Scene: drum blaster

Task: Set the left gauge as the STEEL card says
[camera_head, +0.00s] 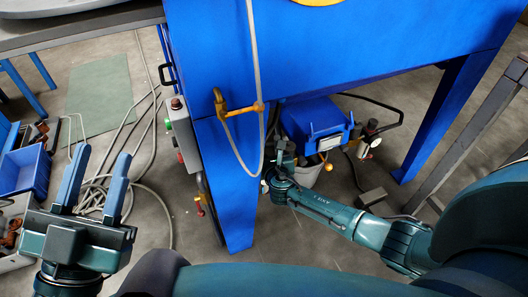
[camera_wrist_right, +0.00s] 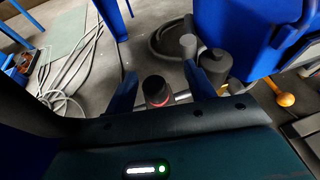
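My right gripper (camera_head: 281,160) reaches in low beside the blue cabinet leg, near a small blue box (camera_head: 312,122). In the right wrist view its two fingers (camera_wrist_right: 160,90) are apart. A black knob with a red ring (camera_wrist_right: 156,90) stands between them, with no clear contact on either side. Grey cylinders (camera_wrist_right: 213,66) are by the right finger. A small white round fitting (camera_head: 375,142), possibly a gauge, is right of the blue box. No gauge face or STEEL card can be read. My left gripper (camera_head: 95,185) is open and empty at the left.
The blue cabinet (camera_head: 340,45) hangs over the right arm, with legs (camera_head: 228,190) on both sides. A grey hose hangs from a yellow valve (camera_head: 240,108). A control box (camera_head: 182,135), loose cables (camera_head: 150,205) and a blue bin (camera_head: 27,170) are at the left.

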